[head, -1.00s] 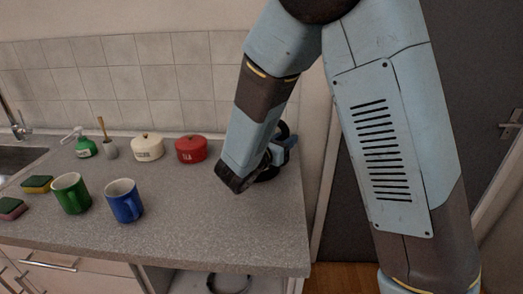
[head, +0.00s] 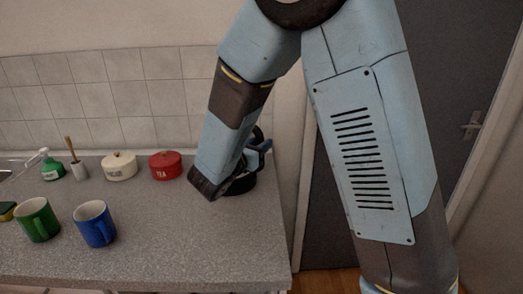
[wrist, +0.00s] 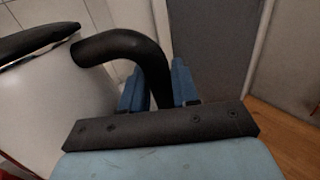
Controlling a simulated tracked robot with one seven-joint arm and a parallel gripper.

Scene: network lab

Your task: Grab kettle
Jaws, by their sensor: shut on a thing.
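The kettle shows in the wrist view as a pale body (wrist: 62,112) with a thick black curved handle (wrist: 125,45). My gripper (wrist: 160,88) has its two blue fingers on either side of the handle's downward part, shut on it. In the head view my gripper (head: 258,152) is at the right end of the counter, behind my forearm. My arm hides most of the kettle there; only dark parts (head: 242,185) show low beside the wrist. Whether its base touches the counter is hard to tell.
A green bottle (head: 52,170) and a brush pot (head: 78,170) stand behind. A dark door (head: 460,110) is at the right.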

